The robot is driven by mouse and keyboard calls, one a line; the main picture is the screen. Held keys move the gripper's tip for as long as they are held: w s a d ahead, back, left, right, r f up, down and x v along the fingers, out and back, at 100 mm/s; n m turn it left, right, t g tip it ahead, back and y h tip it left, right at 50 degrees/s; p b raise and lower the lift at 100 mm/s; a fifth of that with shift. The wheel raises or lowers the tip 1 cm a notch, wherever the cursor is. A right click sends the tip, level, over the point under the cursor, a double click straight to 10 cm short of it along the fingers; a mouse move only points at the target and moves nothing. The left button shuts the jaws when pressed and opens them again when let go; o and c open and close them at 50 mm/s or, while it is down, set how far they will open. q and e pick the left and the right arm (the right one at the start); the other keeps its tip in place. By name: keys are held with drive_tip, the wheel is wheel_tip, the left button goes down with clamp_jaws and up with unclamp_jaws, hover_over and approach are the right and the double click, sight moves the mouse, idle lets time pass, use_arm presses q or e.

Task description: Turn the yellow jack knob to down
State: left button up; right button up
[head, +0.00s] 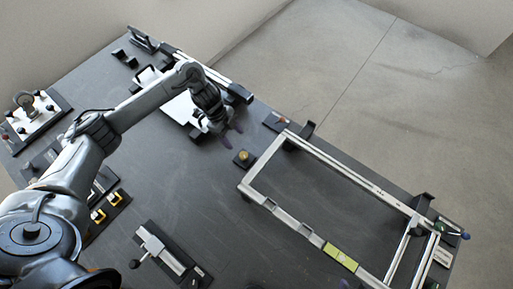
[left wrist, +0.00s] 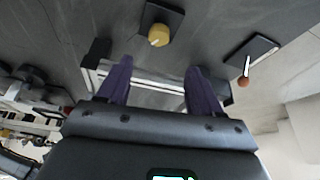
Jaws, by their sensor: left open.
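The yellow jack knob (head: 243,155) sits on a small dark square base on the grey board, near the middle of the head view. In the left wrist view the yellow knob (left wrist: 158,36) is at the top centre, with a pale mark on its near side. My left gripper (head: 230,137) is just up and left of the knob in the head view. Its two purple fingers (left wrist: 158,82) are apart and empty, and the knob lies beyond their tips, not touched. My right gripper is not in view.
A silver rectangular frame (head: 285,213) stands to the right of the knob. A small plate with a red-tipped lever (head: 277,121) is up and right of it; its orange ball (left wrist: 243,82) shows in the wrist view. Bare board (head: 185,200) lies to the lower left.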

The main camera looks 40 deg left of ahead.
sight(244, 155)
use_arm(q)
drive_tip(key=b+x, duration=0.1)
drive_tip(key=x, duration=0.8)
drive_tip(key=shift+s+a+b, duration=0.1)
drive_tip(key=shift+s+b, duration=0.1)
drive_tip(key=shift+b, duration=0.15)
drive_tip(key=shift+x, duration=0.85)
drive_tip(key=shift+w, duration=0.1)
drive_tip(key=c, duration=1.1)
drive_tip(key=shift+o, duration=0.2)
drive_tip(key=shift+r, duration=0.1)
